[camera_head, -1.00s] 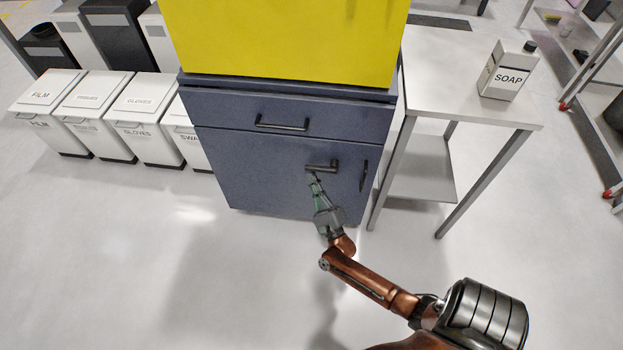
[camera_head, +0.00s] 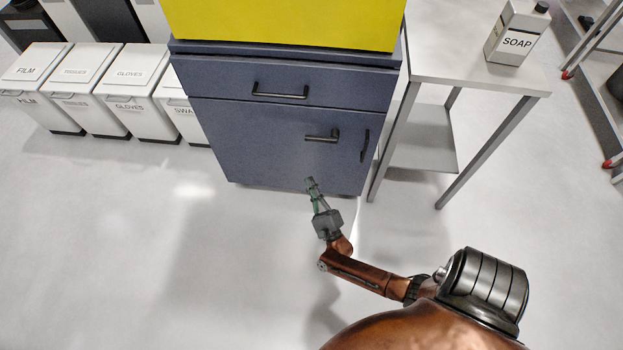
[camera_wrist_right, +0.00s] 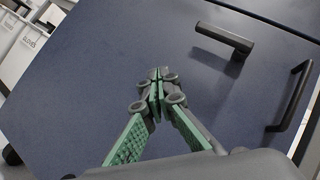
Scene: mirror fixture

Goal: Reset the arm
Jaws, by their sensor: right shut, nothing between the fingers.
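My right gripper (camera_head: 310,183) is in front of the lower part of the blue cabinet (camera_head: 250,150). Its green-padded fingers are shut with nothing between them, and the closed tips also show in the right wrist view (camera_wrist_right: 156,80). The gripper is apart from the black lever handle (camera_head: 322,136) on the cabinet door, which lies above it in the head view. In the right wrist view the lever handle (camera_wrist_right: 225,38) is up and to the right of the fingertips. The cabinet door and drawer look shut. My left gripper is not in view.
A drawer handle (camera_head: 280,91) and a vertical handle (camera_head: 365,146) stick out from the cabinet front. A yellow block (camera_head: 285,22) sits on top. White bins (camera_head: 75,105) stand left; a table (camera_head: 460,70) with a soap bottle (camera_head: 516,35) stands right. The front floor is clear.

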